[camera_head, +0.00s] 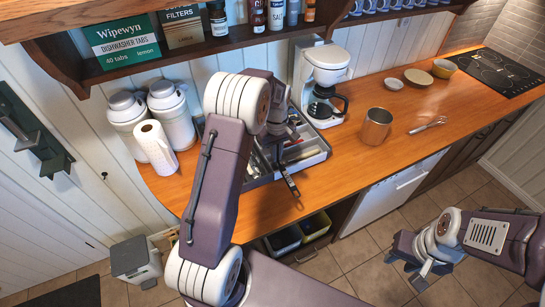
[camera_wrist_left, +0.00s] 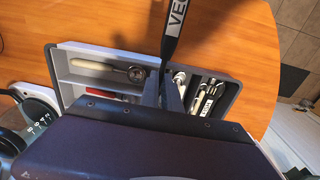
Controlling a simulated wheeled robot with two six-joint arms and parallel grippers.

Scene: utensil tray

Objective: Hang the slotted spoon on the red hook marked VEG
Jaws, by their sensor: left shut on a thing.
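My left gripper (camera_wrist_left: 162,88) is shut on a black utensil handle (camera_wrist_left: 168,38) with a white label reading VEG, above the utensil tray (camera_wrist_left: 240,82). In the head view the dark handle (camera_head: 289,181) sticks out past the front edge of the tray (camera_head: 310,158). The head of this utensil is hidden, so I cannot see its slots. In the head view my left gripper (camera_head: 283,138) is partly covered by my own arm. My right gripper (camera_head: 420,275) is low at the right, away from the counter; its jaw opening is unclear. I see no red hook.
The tray holds several other utensils, including a cream-handled scoop (camera_wrist_left: 105,68). A coffee maker (camera_head: 325,75) stands behind it. White canisters (camera_head: 172,112) and a paper roll (camera_head: 155,146) are left. A copper pot (camera_head: 376,126) and whisk (camera_head: 428,125) are right. A dark rack (camera_head: 35,135) hangs far left.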

